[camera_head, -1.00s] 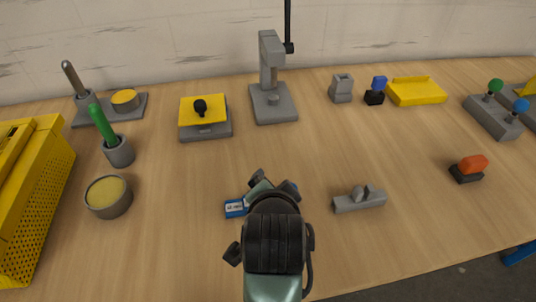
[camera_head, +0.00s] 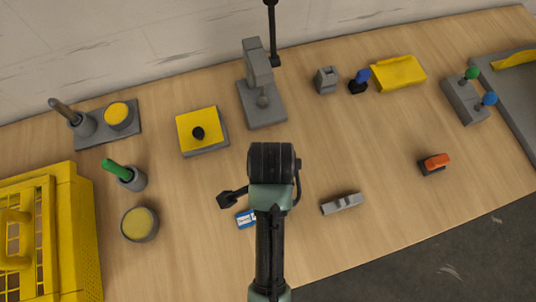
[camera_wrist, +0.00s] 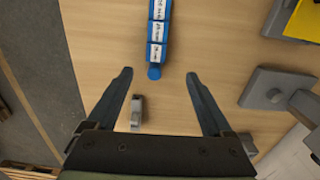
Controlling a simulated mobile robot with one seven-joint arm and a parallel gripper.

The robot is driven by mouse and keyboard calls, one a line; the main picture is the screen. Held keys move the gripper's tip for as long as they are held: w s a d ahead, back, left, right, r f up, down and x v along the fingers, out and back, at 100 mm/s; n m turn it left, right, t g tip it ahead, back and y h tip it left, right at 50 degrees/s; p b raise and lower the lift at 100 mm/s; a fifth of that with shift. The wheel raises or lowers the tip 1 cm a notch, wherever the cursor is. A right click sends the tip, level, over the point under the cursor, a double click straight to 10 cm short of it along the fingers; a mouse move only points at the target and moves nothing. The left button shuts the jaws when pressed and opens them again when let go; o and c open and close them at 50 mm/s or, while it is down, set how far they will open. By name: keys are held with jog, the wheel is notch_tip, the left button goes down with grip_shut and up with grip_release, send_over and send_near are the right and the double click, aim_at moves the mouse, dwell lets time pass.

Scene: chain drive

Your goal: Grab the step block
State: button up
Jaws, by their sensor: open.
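The likeliest step block is a short grey bar with a raised middle (camera_head: 342,203). It lies on the bench to the right of my wrist in the head view. In the wrist view the small grey piece (camera_wrist: 137,110) shows low between my fingers, nearer the left one. My gripper (camera_wrist: 157,74) is open and empty, with fingers spread wide above the bench. The gap in height to the bar is hard to judge.
A blue part with white labels (camera_wrist: 158,30) lies near the fingertips. A grey press (camera_head: 262,100) and yellow-topped block (camera_head: 200,132) stand behind. A yellow crate (camera_head: 75,225) is at left, an orange-topped part (camera_head: 434,163) at right. Bench between is clear.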

jog(key=f, duration=0.7)
jog(key=shift+s, duration=0.4)
jog(key=shift+f, duration=2.85)
jog(key=shift+c, duration=0.3)
grip_shut()
